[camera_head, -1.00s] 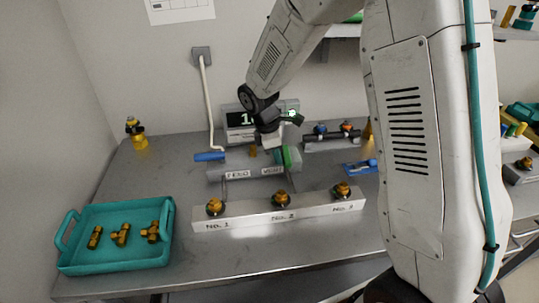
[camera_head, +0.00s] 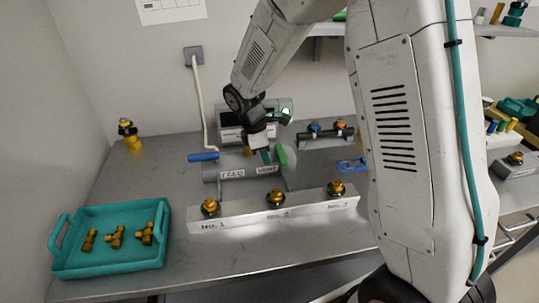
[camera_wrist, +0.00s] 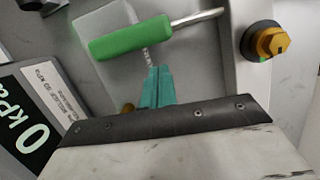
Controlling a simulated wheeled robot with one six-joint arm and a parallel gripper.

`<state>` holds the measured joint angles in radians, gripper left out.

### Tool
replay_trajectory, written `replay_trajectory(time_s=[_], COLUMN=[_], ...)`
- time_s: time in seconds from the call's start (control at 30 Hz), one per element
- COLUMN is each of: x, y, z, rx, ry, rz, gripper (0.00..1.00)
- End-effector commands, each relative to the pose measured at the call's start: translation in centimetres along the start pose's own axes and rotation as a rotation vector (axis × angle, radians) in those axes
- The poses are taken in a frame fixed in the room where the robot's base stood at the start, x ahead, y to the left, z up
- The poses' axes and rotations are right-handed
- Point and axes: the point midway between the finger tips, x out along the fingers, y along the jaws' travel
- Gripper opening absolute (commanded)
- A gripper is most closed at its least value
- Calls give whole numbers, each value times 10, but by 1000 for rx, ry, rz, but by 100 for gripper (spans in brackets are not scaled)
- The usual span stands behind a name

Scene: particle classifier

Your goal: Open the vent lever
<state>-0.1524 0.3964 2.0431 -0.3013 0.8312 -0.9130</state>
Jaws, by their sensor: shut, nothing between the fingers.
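The vent lever has a green handle (camera_head: 282,155) and sits at the right end of the grey valve block (camera_head: 210,174), by the right-hand label. In the wrist view its green handle (camera_wrist: 130,40) lies crosswise, with a metal rod running to the right. My gripper (camera_head: 266,157) has teal fingers and is shut and empty, just left of the handle. In the wrist view the shut fingertips (camera_wrist: 157,70) point at the handle's side, very close to it. I cannot tell whether they touch.
A blue lever (camera_head: 203,157) is at the block's left end. A white bar (camera_head: 240,220) with several brass fittings stands in front. A teal tray (camera_head: 110,267) is at the left. A display (camera_wrist: 27,135) reads 0 kPa in the wrist view.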

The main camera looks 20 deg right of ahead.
Motion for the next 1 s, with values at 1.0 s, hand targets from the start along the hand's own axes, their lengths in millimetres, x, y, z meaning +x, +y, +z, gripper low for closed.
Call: replay_trajectory(time_s=[1.0], x=[-103], y=[-2], z=[-13], rx=[4], ry=[0], rz=[-1], gripper=[0])
